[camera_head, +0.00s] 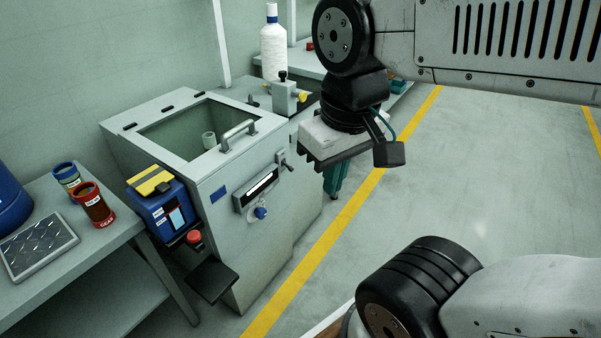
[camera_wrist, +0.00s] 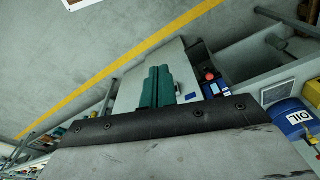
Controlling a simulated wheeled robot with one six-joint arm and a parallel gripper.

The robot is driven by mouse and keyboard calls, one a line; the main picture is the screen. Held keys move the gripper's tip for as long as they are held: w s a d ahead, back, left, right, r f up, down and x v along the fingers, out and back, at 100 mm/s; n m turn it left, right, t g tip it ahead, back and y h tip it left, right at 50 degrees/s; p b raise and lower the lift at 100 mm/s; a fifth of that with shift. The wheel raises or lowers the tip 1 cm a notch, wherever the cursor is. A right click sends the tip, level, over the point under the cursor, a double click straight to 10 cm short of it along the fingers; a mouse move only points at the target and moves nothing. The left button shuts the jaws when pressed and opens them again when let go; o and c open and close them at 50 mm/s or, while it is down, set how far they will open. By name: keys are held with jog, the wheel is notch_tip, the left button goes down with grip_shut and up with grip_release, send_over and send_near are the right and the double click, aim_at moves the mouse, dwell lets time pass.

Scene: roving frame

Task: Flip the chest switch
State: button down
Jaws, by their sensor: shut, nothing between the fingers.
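The grey chest (camera_head: 222,205) stands left of centre in the head view, its top open. On its front, near the upper right corner, is a small dark lever switch (camera_head: 285,162); which way it is set is too small to tell. A panel with a bright strip (camera_head: 262,184) and a blue knob (camera_head: 261,212) sit to its left and below. My gripper (camera_head: 333,190) hangs to the right of the chest, apart from the switch, with teal fingers shut and empty. In the wrist view the shut fingers (camera_wrist: 158,75) cover part of a grey surface, and the switch cannot be made out.
A blue box with a yellow top (camera_head: 160,205) and a red button (camera_head: 194,237) are at the chest's left. A table (camera_head: 105,252) holds red (camera_head: 94,206) and blue-rimmed cups (camera_head: 67,180). A white bottle (camera_head: 273,50) stands behind.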

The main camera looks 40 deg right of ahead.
jog(key=w+a+f+m+g+y, duration=0.2)
jog(key=w+m+y, duration=0.15)
jog(key=w, duration=0.45)
jog(key=w+a+f+m+g+y, duration=0.1)
jog(key=w+a+m+y, duration=0.15)
jog(key=w+y, duration=0.45)
jog(key=w+d+f+m+t+y, duration=0.2)
jog(key=w+d+f+m, duration=0.25)
jog(key=w, duration=0.35)
jog(key=w+d+f+m+t+y, duration=0.35)
jog(key=w+f, duration=0.25)
jog(key=w, duration=0.3)
jog(key=w+d+f+m+t+h, duration=0.1)
jog(key=w+d+f+m+t, duration=0.3)
jog(key=f, duration=0.3)
jog(key=w+d+f+m+t+h, duration=0.1)
jog(key=w+d+f+m+t, duration=0.2)
jog(key=d+f+m+t, duration=0.25)
jog(key=s+d+f+m+t+h, duration=0.1)
jog(key=d+f+m+t+h, duration=0.1)
jog(key=d+f, duration=0.4)
jog(key=s+d+f+m+t+h, duration=0.1)
jog(key=d+f+m+h, duration=0.4)
jog(key=f, duration=0.9)
jog(key=shift+s+d+f+m+t, duration=0.15)
jog(key=shift+s+d+m+t, duration=0.2)
jog(key=shift+d+m+t, duration=0.35)
jog(key=shift+a, duration=0.2)
